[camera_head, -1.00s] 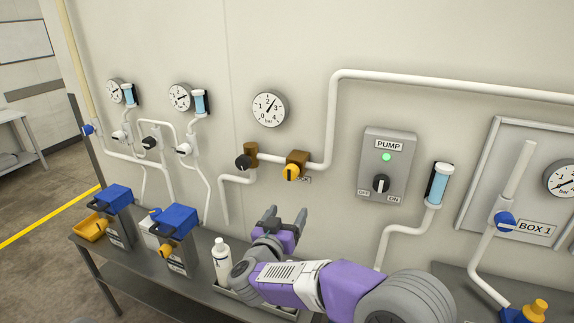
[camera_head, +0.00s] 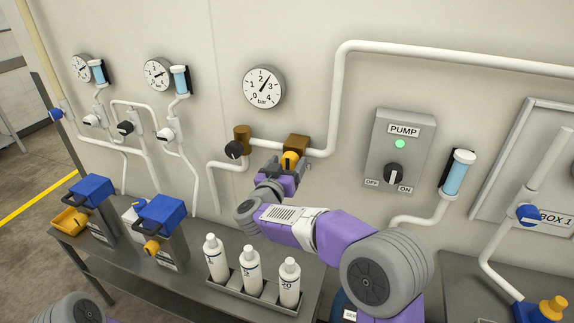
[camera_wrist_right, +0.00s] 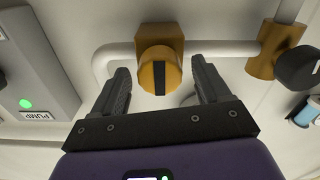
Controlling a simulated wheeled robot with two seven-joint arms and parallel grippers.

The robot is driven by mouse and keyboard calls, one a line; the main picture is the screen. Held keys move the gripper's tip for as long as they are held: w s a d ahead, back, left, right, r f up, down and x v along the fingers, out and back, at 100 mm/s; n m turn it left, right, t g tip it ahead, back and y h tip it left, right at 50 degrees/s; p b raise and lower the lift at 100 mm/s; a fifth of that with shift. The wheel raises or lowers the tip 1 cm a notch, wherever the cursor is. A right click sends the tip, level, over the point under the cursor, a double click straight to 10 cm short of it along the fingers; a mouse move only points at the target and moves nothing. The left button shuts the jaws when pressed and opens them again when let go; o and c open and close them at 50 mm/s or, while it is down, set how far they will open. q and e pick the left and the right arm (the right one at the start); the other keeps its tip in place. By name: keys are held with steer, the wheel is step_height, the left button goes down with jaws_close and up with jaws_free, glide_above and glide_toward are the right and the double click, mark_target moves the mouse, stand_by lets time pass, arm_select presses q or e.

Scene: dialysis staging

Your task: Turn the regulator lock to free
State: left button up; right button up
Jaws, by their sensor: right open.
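The yellow-orange knob, which I take to be the regulator lock (camera_head: 290,158), sits on a brown block on the wall pipe, with its label hidden behind my gripper. In the right wrist view the knob (camera_wrist_right: 158,74) shows a dark stripe pointing roughly along the approach line. My right gripper (camera_head: 285,168) is open in front of the knob. In the wrist view its fingers (camera_wrist_right: 160,80) stand to either side of the knob, with gaps visible; I cannot tell how deep they reach. My left gripper is not in view.
A brass valve with a black knob (camera_head: 234,149) is left of the lock, below a gauge (camera_head: 263,87). The pump box (camera_head: 398,150) with a green light is to the right. Below, a bench holds several white bottles (camera_head: 250,268) in a tray and blue-topped units (camera_head: 160,215).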

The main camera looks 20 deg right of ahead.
steer(key=shift+w, duration=0.1)
steer(key=c, duration=1)
